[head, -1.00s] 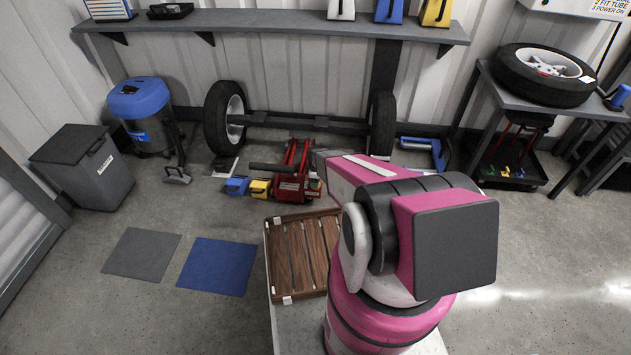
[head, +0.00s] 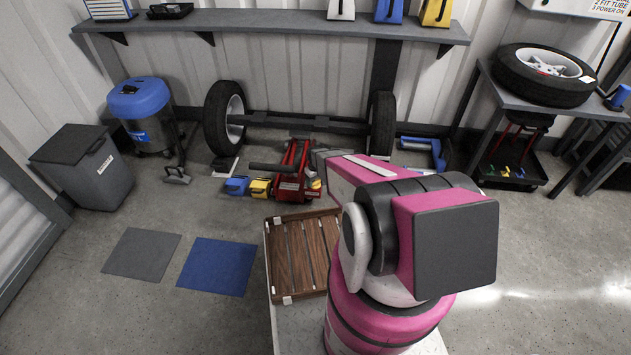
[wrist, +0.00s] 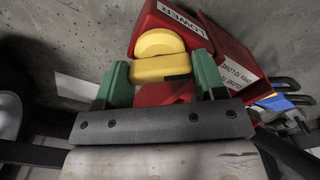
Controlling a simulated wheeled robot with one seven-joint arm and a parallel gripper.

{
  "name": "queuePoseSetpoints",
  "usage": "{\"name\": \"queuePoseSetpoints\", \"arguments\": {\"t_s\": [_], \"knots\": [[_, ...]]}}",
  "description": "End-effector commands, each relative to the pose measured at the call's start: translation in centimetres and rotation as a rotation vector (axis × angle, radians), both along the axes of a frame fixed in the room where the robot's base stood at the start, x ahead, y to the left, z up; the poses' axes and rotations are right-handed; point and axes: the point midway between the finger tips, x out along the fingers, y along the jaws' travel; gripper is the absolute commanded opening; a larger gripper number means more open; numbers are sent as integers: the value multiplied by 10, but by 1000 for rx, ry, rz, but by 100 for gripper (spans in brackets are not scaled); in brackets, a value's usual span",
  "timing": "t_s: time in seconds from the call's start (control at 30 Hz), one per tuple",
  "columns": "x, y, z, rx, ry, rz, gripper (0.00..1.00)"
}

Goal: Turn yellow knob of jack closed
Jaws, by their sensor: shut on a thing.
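The red jack (head: 292,188) sits on the floor in front of the wheel axle. The wrist view shows its red body (wrist: 240,58) close up, with a panel reading "LOWER". The yellow knob (wrist: 160,68) has a rounded part and a bar-like part, and stands at the jack's face. My gripper (wrist: 162,80) has green fingers, one on each side of the yellow bar, and is shut on it. In the head view a small yellow patch (head: 316,184) shows at the jack's right side. My pink arm hides most of that area, and my gripper is not clear there.
Blue and yellow blocks (head: 260,187) stand left of the jack. Two wheels on an axle (head: 300,122) are behind it. A slatted wooden tray (head: 290,255) lies in front. A blue-and-grey item (head: 425,150) is at the right. Floor at the left is clear around two mats.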

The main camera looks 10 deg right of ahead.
Motion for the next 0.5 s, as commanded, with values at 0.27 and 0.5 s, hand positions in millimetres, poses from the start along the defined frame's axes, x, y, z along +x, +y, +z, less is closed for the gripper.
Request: {"name": "queuePoseSetpoints", "arguments": {"t_s": [0.27, 0.5], "knots": [[0, 0, 1, 0, 0, -261, 40], [0, 0, 1, 0, 0, -466, 40]]}}
